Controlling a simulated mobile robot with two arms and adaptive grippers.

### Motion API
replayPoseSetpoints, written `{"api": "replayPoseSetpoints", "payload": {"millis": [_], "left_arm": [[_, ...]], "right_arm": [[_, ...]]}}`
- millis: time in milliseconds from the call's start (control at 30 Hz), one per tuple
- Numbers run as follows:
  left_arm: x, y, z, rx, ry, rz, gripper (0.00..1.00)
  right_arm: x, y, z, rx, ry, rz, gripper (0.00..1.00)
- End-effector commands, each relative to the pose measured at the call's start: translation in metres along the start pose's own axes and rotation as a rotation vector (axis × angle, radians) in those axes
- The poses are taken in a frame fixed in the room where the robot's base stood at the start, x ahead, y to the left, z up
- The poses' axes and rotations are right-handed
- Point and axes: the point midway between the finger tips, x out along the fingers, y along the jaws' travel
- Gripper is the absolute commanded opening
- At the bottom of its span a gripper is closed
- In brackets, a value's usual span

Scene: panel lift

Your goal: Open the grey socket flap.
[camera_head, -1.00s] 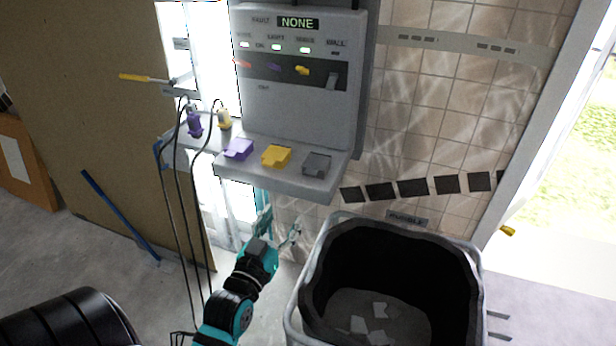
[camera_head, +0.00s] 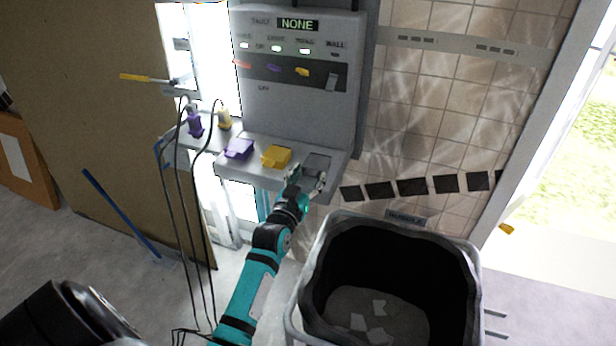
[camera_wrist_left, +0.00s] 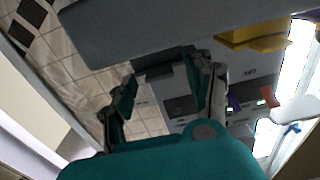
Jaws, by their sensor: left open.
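The grey socket flap (camera_head: 317,162) is the rightmost of three flaps on the grey panel's shelf (camera_head: 262,176), right of the yellow flap (camera_head: 275,156) and the purple flap (camera_head: 239,149). My left gripper (camera_head: 307,178) is open and empty at the shelf's front edge, just in front of the grey flap. Its fingers hide part of the flap's front, and I cannot tell whether they touch it. In the left wrist view the open fingers (camera_wrist_left: 160,72) stand on either side of a grey piece near the shelf edge. The right gripper is not in view.
A rubble bin (camera_head: 470,262) with a black liner stands right of my left arm. Purple and yellow plugs (camera_head: 195,124) with hanging dark cables are at the left. The upright panel (camera_head: 300,110) with switches rises behind the shelf. A tiled wall (camera_head: 450,110) is at the right.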

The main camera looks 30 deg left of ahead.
Motion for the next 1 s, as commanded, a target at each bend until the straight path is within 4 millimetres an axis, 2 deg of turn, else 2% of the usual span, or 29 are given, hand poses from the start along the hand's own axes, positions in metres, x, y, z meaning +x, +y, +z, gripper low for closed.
{"api": "replayPoseSetpoints", "payload": {"millis": [267, 667, 1000], "left_arm": [[0.0011, 0.0001, 0.0001, 0.000, 0.000, 0.000, 0.54], [0.0008, 0.0002, 0.0002, 0.000, 0.000, 0.000, 0.02], [0.0016, 0.0004, -0.0009, -0.001, -0.004, 0.000, 0.00]], "right_arm": [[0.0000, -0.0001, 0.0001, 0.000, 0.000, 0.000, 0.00], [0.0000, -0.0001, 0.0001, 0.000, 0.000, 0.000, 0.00], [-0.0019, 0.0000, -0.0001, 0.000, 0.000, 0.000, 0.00]]}}
